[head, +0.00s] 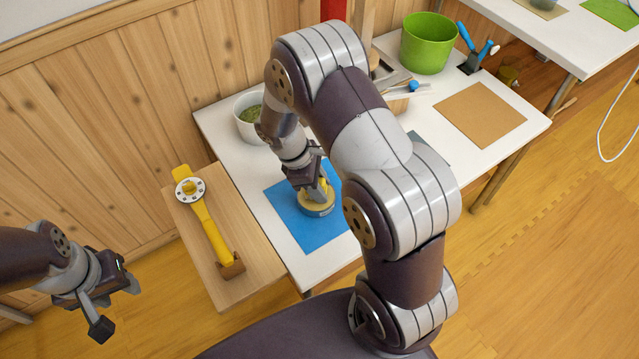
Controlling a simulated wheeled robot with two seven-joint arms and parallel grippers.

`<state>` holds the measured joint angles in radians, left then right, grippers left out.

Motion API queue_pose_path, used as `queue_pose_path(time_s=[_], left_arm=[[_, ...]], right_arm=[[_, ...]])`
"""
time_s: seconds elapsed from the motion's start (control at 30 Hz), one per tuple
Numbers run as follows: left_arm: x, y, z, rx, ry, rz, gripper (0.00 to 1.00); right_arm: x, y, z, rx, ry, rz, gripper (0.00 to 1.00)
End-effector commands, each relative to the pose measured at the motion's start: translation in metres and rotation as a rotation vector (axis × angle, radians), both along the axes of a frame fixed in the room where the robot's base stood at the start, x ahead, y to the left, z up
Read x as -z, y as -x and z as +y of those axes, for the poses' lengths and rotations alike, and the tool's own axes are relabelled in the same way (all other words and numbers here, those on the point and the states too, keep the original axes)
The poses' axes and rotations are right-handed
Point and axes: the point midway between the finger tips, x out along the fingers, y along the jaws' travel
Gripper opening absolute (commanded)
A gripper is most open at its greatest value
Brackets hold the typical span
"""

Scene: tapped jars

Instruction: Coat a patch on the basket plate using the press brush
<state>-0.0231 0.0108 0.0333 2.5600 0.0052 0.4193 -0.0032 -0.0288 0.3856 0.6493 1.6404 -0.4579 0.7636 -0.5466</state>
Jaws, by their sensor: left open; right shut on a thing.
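My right gripper (318,190) is shut on a yellow part of a round tan piece with a grey-blue band (318,209). This piece may be the press brush; its underside is hidden. It is over the blue square mat (300,233) on the white table, and I cannot tell whether it touches. My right arm covers part of the mat. I cannot tell which thing is the basket plate. My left gripper (114,308) is open and empty over the floor at the lower left, apart from everything.
A wooden side board (242,283) carries a yellow tool with a round dial (190,188). A white bowl with green contents (246,119), a green bucket (427,43), blue-handled tools (466,38) and a tan mat (480,114) are on the table (534,123). A wooden wall stands behind.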

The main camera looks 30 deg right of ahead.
Motion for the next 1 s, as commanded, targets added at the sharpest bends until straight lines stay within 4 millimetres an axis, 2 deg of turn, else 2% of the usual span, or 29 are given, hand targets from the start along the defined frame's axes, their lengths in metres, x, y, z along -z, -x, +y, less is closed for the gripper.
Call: queue_pose_path(time_s=[1.0], left_arm=[[-0.0057,0.0000,0.0000,0.000,0.000,0.000,0.45]], right_arm=[[0.0020,0.0005,0.0001,0.000,-0.001,0.001,0.11]])
